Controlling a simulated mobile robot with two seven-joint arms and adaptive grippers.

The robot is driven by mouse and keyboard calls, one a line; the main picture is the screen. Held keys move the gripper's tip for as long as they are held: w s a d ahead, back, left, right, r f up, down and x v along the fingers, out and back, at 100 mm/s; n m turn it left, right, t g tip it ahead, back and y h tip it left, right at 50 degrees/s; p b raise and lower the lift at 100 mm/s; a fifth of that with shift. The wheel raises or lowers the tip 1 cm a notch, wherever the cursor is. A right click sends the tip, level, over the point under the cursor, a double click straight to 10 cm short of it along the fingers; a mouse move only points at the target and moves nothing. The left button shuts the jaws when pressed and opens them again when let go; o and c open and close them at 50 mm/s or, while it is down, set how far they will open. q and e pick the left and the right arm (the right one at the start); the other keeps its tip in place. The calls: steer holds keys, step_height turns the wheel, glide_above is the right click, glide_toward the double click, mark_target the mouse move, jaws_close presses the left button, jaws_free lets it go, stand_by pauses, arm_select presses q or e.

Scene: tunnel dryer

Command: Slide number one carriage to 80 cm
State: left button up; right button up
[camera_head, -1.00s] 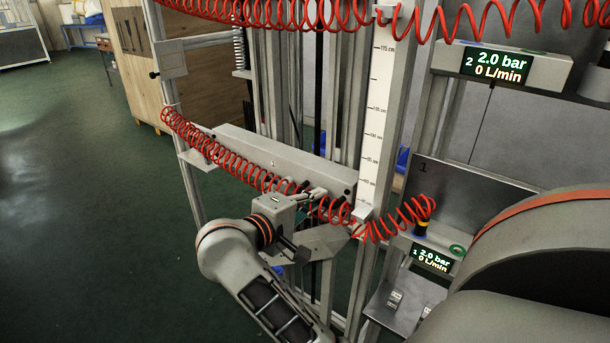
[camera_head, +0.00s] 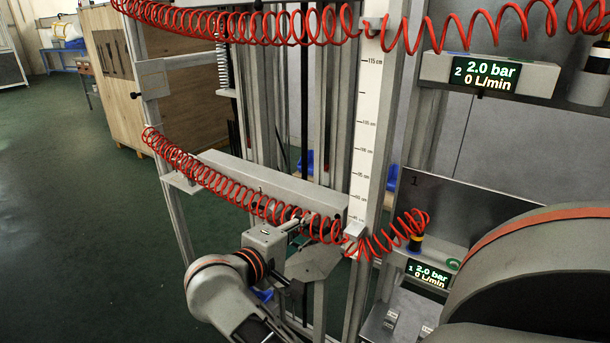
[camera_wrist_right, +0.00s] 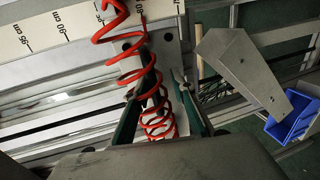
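The carriage is a grey horizontal beam (camera_head: 270,187) on the vertical posts, with the lower red coiled hose (camera_head: 215,182) along it. That hose runs toward the station marked 1. The carriage's small plate (camera_head: 353,230) sits at the white centimetre scale (camera_head: 366,100), just below the lowest readable mark, which looks like 85 cm. My right gripper (camera_head: 305,220) is at the right part of the beam. In the right wrist view its two fingers (camera_wrist_right: 158,105) are apart on either side of the red hose; whether they clamp a carriage part is hidden. My left gripper is out of view.
A second red hose (camera_head: 235,25) crosses above. Displays 1 (camera_head: 430,274) and 2 (camera_head: 485,75) both read 2.0 bar and 0 L/min. A blue bin (camera_wrist_right: 292,118) shows at the right of the wrist view. The green floor (camera_head: 75,220) at the left is clear.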

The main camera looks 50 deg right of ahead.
steer(key=shift+r, duration=0.15)
steer(key=shift+a, duration=0.2)
steer(key=v, duration=0.7)
steer(key=shift+s, duration=0.1)
